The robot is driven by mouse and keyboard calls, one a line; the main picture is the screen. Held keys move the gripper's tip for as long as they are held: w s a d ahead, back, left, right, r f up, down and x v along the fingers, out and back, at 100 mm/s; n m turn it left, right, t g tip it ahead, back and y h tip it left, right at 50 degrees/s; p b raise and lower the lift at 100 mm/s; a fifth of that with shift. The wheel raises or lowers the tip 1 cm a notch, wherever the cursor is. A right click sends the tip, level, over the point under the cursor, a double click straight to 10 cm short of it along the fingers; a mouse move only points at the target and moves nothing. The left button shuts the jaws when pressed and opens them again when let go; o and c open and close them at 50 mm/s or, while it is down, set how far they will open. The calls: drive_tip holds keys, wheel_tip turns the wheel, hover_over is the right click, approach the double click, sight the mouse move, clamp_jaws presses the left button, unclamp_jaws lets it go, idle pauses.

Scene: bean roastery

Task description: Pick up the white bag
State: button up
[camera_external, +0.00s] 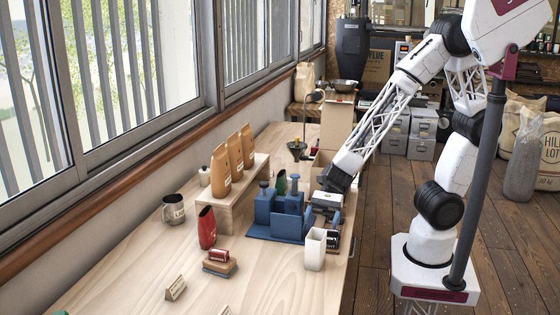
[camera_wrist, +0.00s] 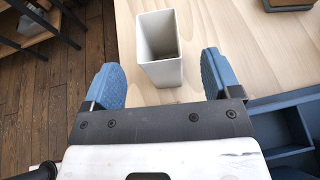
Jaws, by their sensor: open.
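The white bag (camera_external: 315,249) stands upright near the table's right edge, in front of the blue holder. It looks like a stiff, open-topped rectangular pouch. In the wrist view the white bag (camera_wrist: 160,72) is ahead of and partly between my two blue fingers, with its dark open top showing. My gripper (camera_wrist: 163,75) is open and empty, with a gap on both sides of the bag.
A blue holder (camera_external: 288,229) stands close beside the bag, and a dark object (camera_external: 333,241) is just right of it. A red pouch (camera_external: 207,228), a stamp-like block (camera_external: 219,264) and a metal mug (camera_external: 173,209) stand farther left. The front table area is mostly clear.

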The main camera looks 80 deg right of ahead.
sight(313, 245)
drive_tip(key=shift+w+a+f, duration=0.1)
drive_tip(key=shift+a+f, duration=0.15)
drive_tip(key=shift+a, duration=0.4)
drive_tip(key=shift+x, duration=2.6)
drive_tip(key=shift+r, duration=0.1)
drive_tip(key=shift+c, duration=0.2)
drive_tip(key=c, duration=1.2)
